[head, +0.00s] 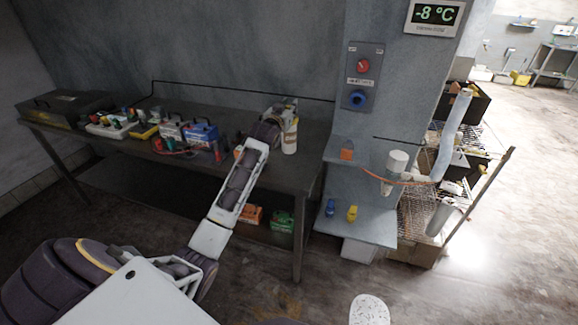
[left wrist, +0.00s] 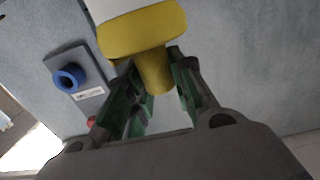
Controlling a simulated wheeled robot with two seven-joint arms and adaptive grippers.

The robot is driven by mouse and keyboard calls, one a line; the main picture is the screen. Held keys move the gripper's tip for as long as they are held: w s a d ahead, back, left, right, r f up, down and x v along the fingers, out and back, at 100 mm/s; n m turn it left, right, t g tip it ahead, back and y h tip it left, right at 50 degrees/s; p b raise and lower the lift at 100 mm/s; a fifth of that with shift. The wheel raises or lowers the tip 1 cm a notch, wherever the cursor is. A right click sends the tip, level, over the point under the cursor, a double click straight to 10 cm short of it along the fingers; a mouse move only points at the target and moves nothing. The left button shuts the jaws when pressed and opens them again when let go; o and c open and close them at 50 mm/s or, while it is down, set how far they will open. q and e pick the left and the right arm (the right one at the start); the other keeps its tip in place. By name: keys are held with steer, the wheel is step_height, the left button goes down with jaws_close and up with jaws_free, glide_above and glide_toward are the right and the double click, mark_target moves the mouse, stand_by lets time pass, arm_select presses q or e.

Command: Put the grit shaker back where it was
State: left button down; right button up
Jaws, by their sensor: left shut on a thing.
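The grit shaker (head: 290,143) is white with a yellow top and is upright at the right end of the dark table (head: 313,160). I cannot tell whether its base touches the table top. My left gripper (head: 289,108) is above it, shut on its yellow neck. In the left wrist view, the yellow neck of the shaker (left wrist: 153,72) sits between the green-padded fingers of my left gripper (left wrist: 160,100). The wide yellow collar and part of the white body show at the top of that view. My right gripper is not in view.
A toolbox (head: 65,105), a white tray (head: 110,127) and a blue box (head: 202,133) fill the table's left and middle. Right of the table are a grey wall panel with a blue knob (head: 358,99), shelves (head: 375,220) and a wire rack (head: 415,222).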

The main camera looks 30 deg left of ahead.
mark_target(287, 135)
arm_select(q)
steer(key=shift+f+p, duration=0.3)
steer(key=shift+f, duration=2.75)
steer(key=shift+f, duration=2)
steer(key=c, duration=1.2)
jaws_free()
steer(key=shift+f, duration=0.1)
steer(key=b+v, duration=0.1)
steer(key=v, duration=1.1)
